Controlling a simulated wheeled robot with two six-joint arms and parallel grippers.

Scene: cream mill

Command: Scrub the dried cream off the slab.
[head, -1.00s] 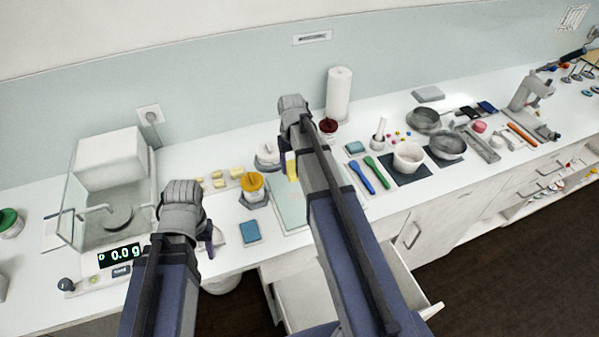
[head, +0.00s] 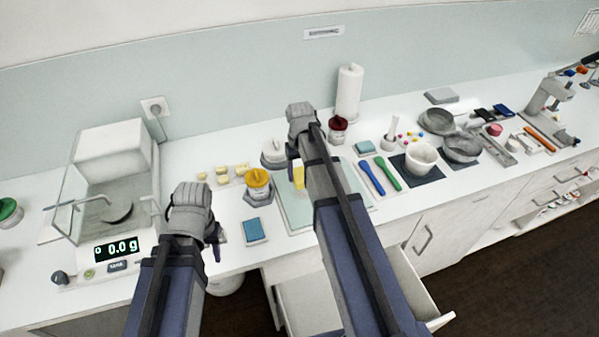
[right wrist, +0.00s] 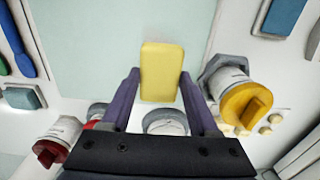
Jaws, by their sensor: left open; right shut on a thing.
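The slab (head: 297,217) is a pale green glassy plate on the white counter, partly hidden by my right arm in the head view. It also fills much of the upper right wrist view (right wrist: 100,40). My right gripper (right wrist: 160,88) is shut on a yellow sponge-like block (right wrist: 162,70), held over the slab; the block shows in the head view (head: 298,176). I cannot tell whether it touches the slab. No dried cream can be made out on the visible slab. My left gripper (head: 217,243) is open and empty, left of the slab near the counter's front edge.
A yellow-lidded jar (head: 258,184) and a blue pad (head: 254,230) stand left of the slab. A red-lidded jar (head: 337,130) and paper roll (head: 349,92) are behind it. Blue (head: 371,178) and green (head: 389,173) tools lie right. A drawer (head: 425,290) is open below.

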